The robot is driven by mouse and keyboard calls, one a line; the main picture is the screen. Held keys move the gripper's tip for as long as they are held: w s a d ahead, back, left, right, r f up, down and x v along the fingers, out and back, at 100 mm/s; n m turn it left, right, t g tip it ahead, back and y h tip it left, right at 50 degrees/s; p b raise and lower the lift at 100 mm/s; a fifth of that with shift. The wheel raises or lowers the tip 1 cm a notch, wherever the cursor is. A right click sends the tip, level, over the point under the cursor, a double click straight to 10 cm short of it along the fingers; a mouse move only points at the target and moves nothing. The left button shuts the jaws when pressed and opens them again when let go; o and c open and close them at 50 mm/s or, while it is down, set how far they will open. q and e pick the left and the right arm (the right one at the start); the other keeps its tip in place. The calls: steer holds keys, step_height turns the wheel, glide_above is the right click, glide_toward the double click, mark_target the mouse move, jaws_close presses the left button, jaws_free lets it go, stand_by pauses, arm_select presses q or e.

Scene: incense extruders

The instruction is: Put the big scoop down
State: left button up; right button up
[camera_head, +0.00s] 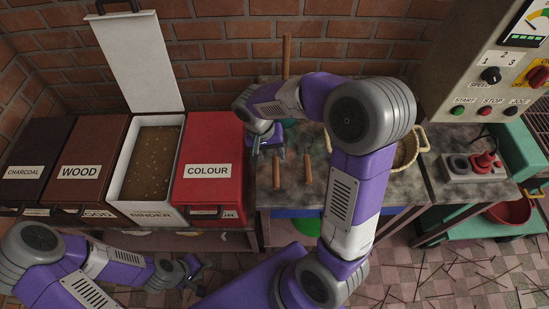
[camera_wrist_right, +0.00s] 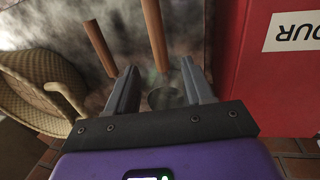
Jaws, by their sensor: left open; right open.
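Two scoops lie on the stained worktop, and wooden handles are the parts that show most. The left handle (camera_head: 277,172) and the right handle (camera_head: 306,172) point towards me; I cannot tell which belongs to the big scoop. My right gripper (camera_head: 268,154) is open just beyond the left handle, near the red bin. In the right wrist view, a round grey metal cup (camera_wrist_right: 165,98) shows between its open fingers (camera_wrist_right: 157,88), in line with one wooden handle (camera_wrist_right: 155,35). Whether the fingers touch it is unclear. My left gripper (camera_head: 196,271) is open and empty, low in front of the bins.
The red COLOUR bin (camera_head: 209,158) is closed, left of the worktop (camera_head: 263,205). The BINDER bin (camera_head: 150,165) stands open with brown powder. A wicker basket (camera_head: 423,140) stands to the right, partly behind my right arm. An upright wooden stick (camera_head: 287,55) stands behind.

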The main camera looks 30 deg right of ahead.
steer(key=r, duration=0.3)
steer(key=a+r+p, duration=0.1)
steer(key=r, duration=0.1)
steer(key=shift+w+r, duration=0.1)
steer(key=shift+w, duration=0.15)
